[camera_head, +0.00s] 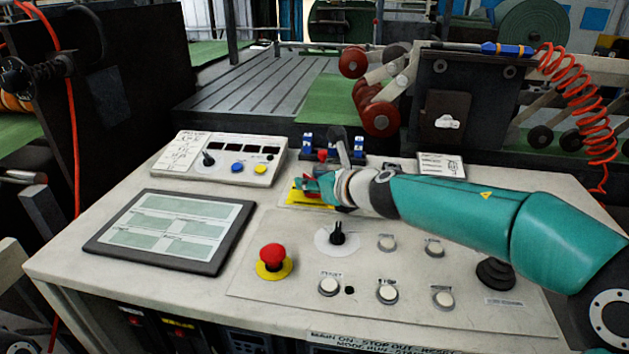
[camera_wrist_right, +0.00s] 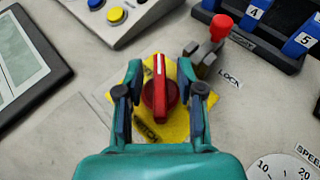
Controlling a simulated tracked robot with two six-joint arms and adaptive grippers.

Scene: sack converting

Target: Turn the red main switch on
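The red main switch (camera_wrist_right: 160,88) is a round red knob with a raised handle and a white line, on a yellow plate (camera_wrist_right: 178,127). In the right wrist view its handle points up, leaning very slightly left. My right gripper (camera_wrist_right: 160,95) is open, with one finger on each side of the knob and a gap visible on both sides. In the head view the right gripper (camera_head: 318,186) covers most of the switch and the yellow plate shows beside it. My left gripper is not in view.
A grey lever with a red knob (camera_wrist_right: 221,27) stands close to the right finger, near the LOCK label. A red emergency button (camera_head: 272,257), a black selector (camera_head: 337,235) and several white buttons lie on the panel. A tablet (camera_head: 172,228) lies at left.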

